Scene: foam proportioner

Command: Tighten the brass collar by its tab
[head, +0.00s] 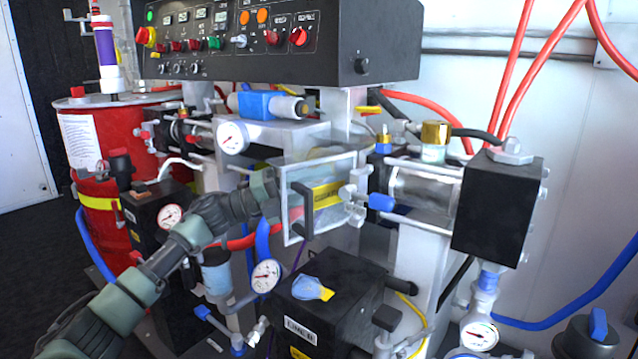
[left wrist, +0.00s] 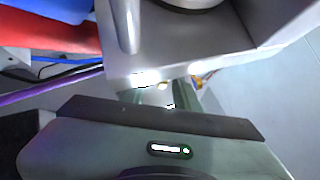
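The brass collar (head: 436,133) is a short gold ring on a pale fitting above the clear cylinder, right of centre in the head view. I cannot make out its tab. A smaller brass piece (head: 384,138) stands left of it on a blue fitting. My left gripper (head: 277,190) is left of the collar and well apart from it, close to the left side of a clear guard box. In the left wrist view its fingers (left wrist: 163,95) show as two separate greenish strips, partly hidden by a grey metal edge. I see nothing held. My right gripper is in neither view.
A black block (head: 498,208) is right of the collar. The control panel (head: 285,45) overhangs behind. Gauges, hoses and a black pump box (head: 335,295) crowd below.

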